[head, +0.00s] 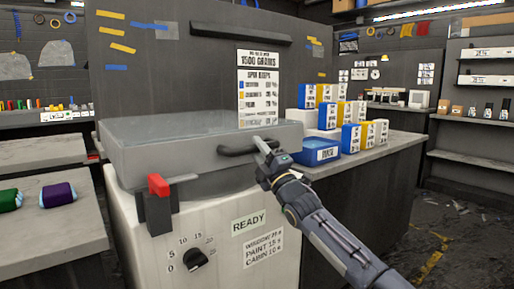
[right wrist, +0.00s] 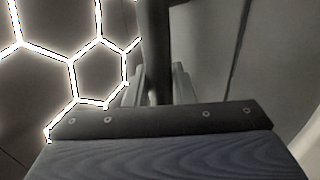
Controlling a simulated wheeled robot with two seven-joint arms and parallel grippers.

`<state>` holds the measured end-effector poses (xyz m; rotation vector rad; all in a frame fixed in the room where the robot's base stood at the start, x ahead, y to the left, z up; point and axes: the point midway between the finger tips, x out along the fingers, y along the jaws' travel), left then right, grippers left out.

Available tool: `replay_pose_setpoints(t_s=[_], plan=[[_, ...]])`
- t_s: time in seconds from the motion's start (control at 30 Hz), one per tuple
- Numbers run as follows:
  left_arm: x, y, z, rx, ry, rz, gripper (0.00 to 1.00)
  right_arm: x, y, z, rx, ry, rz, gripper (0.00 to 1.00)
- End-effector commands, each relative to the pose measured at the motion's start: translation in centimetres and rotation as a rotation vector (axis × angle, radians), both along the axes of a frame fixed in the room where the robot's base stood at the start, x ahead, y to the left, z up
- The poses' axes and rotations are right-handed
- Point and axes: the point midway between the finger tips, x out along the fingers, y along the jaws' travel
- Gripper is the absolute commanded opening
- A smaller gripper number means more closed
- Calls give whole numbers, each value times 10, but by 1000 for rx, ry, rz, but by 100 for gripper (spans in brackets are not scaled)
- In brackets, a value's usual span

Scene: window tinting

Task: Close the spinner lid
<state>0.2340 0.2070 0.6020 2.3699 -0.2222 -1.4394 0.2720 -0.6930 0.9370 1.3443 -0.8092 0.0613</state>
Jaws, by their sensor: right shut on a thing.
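The spinner (head: 200,228) is a pale cabinet with a dial and a READY label. Its grey lid (head: 170,150), with a see-through top, lies nearly level over the cabinet; I cannot tell if it is fully seated. The lid's black handle (head: 237,152) is on its front. My right gripper (head: 265,148) is shut on the handle's right part. In the right wrist view the dark handle bar (right wrist: 155,45) stands between the fingers (right wrist: 158,88). A red-topped latch block (head: 158,186) sits at the cabinet's front left. My left gripper is not in view.
A grey bench (head: 70,222) with green and purple rolls is at left. A dark panel with a SPIN BUCKETS chart (head: 258,85) rises behind.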

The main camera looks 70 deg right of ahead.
Motion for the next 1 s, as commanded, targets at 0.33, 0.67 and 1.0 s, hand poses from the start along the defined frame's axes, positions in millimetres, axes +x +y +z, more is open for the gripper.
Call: replay_pose_setpoints(t_s=[0.33,0.67,1.0], plan=[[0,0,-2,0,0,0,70,3,-2,-13,14,24,-2,43],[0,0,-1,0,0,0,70,2,-2,-9,12,19,-2,43],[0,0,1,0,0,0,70,-19,9,-23,12,18,-5,43]])
